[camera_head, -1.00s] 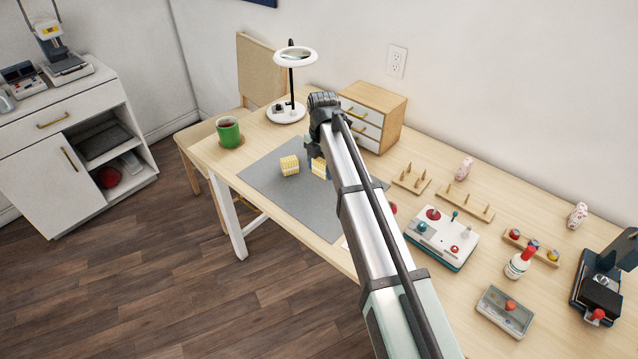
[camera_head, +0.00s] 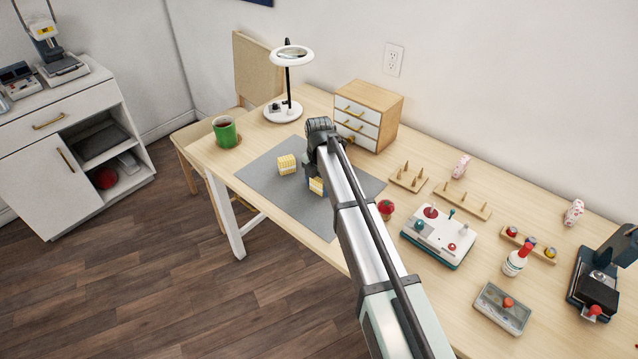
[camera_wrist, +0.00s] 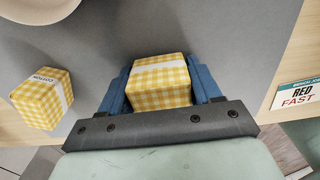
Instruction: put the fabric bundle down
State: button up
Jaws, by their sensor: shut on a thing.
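My gripper (camera_wrist: 160,92) is shut on a yellow-and-white checked fabric bundle (camera_wrist: 160,82), with a blue finger on each side. In the head view the held bundle (camera_head: 317,187) shows partly, beside my arm and over the grey mat (camera_head: 262,180). I cannot tell whether it touches the mat. A second checked bundle (camera_head: 287,164) rests on the mat to the left of it. In the wrist view this second bundle (camera_wrist: 42,98) shows a white band lettered COTTON, a short gap left of my gripper. My arm hides part of the mat.
A lamp (camera_head: 284,110), a green mug (camera_head: 225,132) and a small drawer chest (camera_head: 385,105) stand around the mat. A strawberry-like red item (camera_head: 386,208) and a white control box (camera_head: 438,236) are right of my arm. The mat's left part is clear.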

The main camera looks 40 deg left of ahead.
jog(key=o, duration=1)
jog(key=shift+f, duration=0.1)
notch_tip(320, 180, up, 12)
jog(key=shift+r, duration=0.15)
jog(key=shift+c, duration=0.3)
